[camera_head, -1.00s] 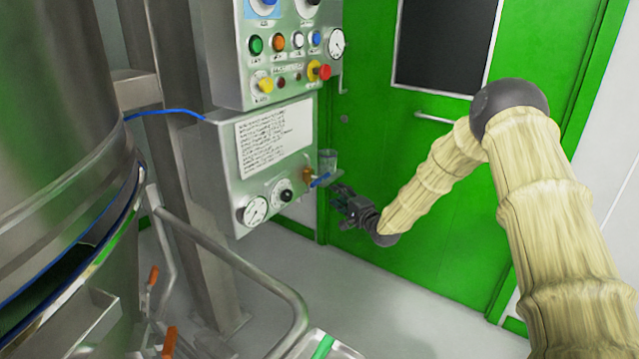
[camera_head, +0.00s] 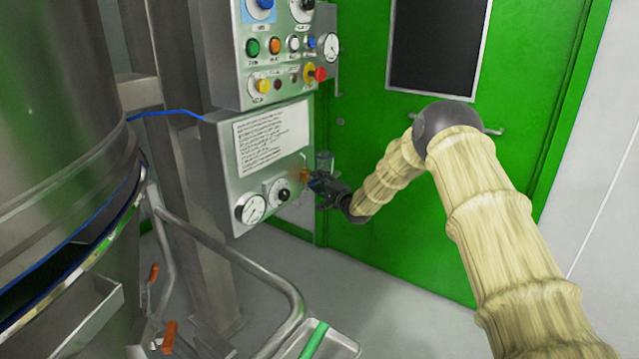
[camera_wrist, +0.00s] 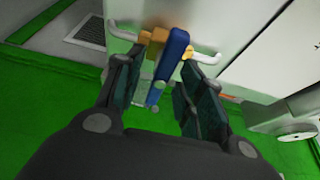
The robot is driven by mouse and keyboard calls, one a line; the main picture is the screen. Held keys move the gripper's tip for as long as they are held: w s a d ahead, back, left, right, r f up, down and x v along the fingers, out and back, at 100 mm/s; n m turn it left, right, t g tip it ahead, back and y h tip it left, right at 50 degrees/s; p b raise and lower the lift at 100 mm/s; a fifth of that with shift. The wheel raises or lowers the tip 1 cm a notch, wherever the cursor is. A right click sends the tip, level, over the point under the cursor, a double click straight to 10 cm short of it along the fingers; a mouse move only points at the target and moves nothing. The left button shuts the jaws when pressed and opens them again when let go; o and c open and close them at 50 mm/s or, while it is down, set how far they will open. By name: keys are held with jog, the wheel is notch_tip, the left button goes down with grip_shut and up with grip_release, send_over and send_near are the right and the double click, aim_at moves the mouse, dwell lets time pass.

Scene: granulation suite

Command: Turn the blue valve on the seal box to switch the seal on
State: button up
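The seal box (camera_head: 225,180) is a grey metal box with a printed sheet and gauges on its front. Its blue valve (camera_wrist: 172,55) is a blue lever on a brass fitting with pale pipe at either side, seen in the wrist view. My gripper (camera_wrist: 158,62) is open, with one dark finger on each side of the blue lever. The fingertips are close to it; I cannot tell whether either touches. In the head view my gripper (camera_head: 322,190) is at the right end of the box and mostly hides the blue lever. The brass fitting (camera_head: 304,175) still shows there.
A control panel (camera_head: 240,60) with coloured buttons hangs above the box. A small clear cup (camera_head: 324,158) is close above my gripper. A green door (camera_head: 390,240) stands behind. A steel vessel (camera_head: 60,120) and a bent rail (camera_head: 225,255) are at left.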

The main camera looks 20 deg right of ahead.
grip_shut()
jog(key=shift+f+n, duration=0.15)
jog(key=shift+n, duration=0.25)
jog(key=shift+w+d+f+n+y+b, duration=0.1)
jog(key=shift+n+y+b, duration=1.4)
jog(key=shift+n, duration=2.1)
jog(key=shift+d+f+n+y+b, duration=0.1)
jog(key=shift+n+y+b, duration=1.3)
jog(key=shift+n, duration=2.2)
jog(key=shift+w+n+y+b, duration=0.1)
jog(key=shift+n+y+b, duration=1.4)
jog(key=shift+n, duration=2.1)
